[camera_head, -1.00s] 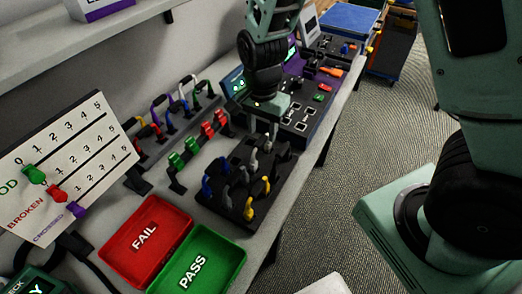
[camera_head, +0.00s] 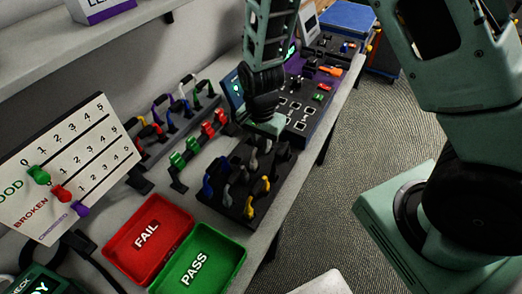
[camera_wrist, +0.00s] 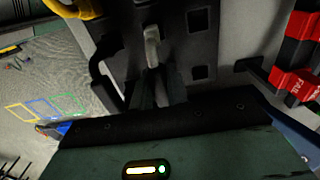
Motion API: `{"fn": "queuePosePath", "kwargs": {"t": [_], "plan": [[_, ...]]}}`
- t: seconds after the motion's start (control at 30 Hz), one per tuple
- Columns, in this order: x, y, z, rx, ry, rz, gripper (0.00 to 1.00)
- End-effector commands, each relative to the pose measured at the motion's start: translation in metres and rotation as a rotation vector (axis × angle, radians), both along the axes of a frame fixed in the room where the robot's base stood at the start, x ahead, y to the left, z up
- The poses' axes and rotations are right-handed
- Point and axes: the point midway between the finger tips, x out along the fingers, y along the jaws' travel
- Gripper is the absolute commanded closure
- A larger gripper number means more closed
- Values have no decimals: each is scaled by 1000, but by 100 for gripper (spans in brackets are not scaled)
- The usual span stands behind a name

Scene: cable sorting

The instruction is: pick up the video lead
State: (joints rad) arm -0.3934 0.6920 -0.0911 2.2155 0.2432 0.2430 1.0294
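The black cable rack (camera_head: 232,212) stands on the bench and holds looped leads in blue (camera_head: 208,190), grey (camera_head: 253,160) and yellow (camera_head: 250,207). I cannot tell by label which one is the video lead. My gripper (camera_head: 265,132) points down over the far end of the rack, its fingertips hidden in the head view. In the wrist view, the dark fingers (camera_wrist: 160,92) reach down at a grey lead (camera_wrist: 152,48). The grey lead lies in line with the gap between them, but whether they touch it is unclear. A yellow lead (camera_wrist: 98,60) is to the left.
A red FAIL tray (camera_head: 150,243) and a green PASS tray (camera_head: 205,265) lie at the near end. A rack with red and green connectors (camera_head: 178,165) is left of the cable rack. A tester panel (camera_head: 300,110) stands beyond. A tally board (camera_head: 65,165) stands left.

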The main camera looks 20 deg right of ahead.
Motion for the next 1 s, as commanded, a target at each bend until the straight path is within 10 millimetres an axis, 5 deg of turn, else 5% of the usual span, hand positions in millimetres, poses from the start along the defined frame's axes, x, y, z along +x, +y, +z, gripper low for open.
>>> {"fn": "queuePosePath", "kwargs": {"t": [0.47, 1.0], "plan": [[1, 0, 11, 0, -2, 0, 100], [1, 0, 92, 2, -4, 0, 100]]}}
